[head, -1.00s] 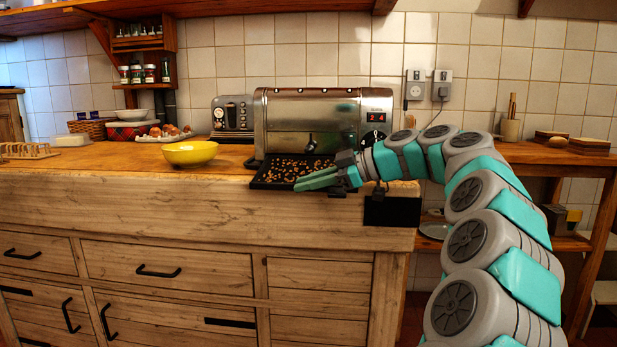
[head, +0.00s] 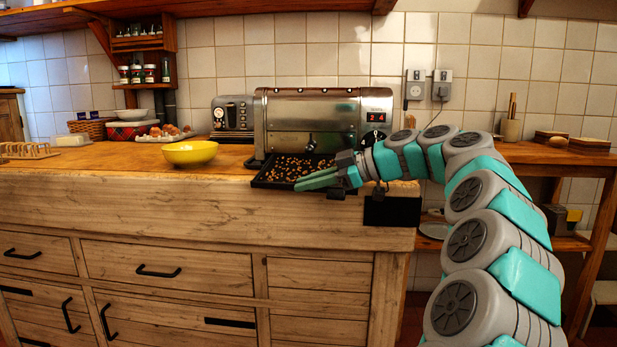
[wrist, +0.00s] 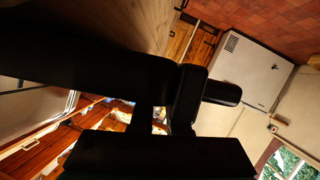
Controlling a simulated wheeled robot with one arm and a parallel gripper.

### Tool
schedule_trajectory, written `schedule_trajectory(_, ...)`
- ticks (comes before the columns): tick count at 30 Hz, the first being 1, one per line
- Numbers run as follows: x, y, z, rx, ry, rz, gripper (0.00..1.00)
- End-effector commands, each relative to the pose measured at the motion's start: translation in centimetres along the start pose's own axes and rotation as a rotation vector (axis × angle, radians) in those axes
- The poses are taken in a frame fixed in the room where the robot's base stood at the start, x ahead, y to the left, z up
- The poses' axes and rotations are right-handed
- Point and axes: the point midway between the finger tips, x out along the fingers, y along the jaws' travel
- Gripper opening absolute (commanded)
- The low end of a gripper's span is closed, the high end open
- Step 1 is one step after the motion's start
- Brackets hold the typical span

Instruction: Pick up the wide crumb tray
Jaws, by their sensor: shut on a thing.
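The wide crumb tray (head: 262,181) is dark and flat, with many brown crumbs on it. In the head view it sticks out from beneath the front of the steel toaster (head: 305,115), over the counter's front edge. My gripper (head: 318,181) reaches in from the right and is shut on the tray's front right part. The fingers hide that part of the tray. In the wrist view dark shapes fill the middle, and I cannot make out the tray's grip point there.
A yellow bowl (head: 190,153) stands on the counter left of the tray. A smaller toaster (head: 232,116) stands behind it. A black box (head: 392,210) is on the counter's front below my arm. The space in front of the counter is free.

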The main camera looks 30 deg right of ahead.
Motion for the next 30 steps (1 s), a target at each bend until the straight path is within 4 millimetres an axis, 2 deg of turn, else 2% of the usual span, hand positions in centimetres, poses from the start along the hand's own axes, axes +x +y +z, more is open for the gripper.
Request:
schedule_trajectory(22, -0.2, 0.2, -0.7, -0.004, 0.002, 0.001, 0.00)
schedule_trajectory(30, -0.7, -1.8, -1.2, 0.000, 0.004, 0.002, 0.00)
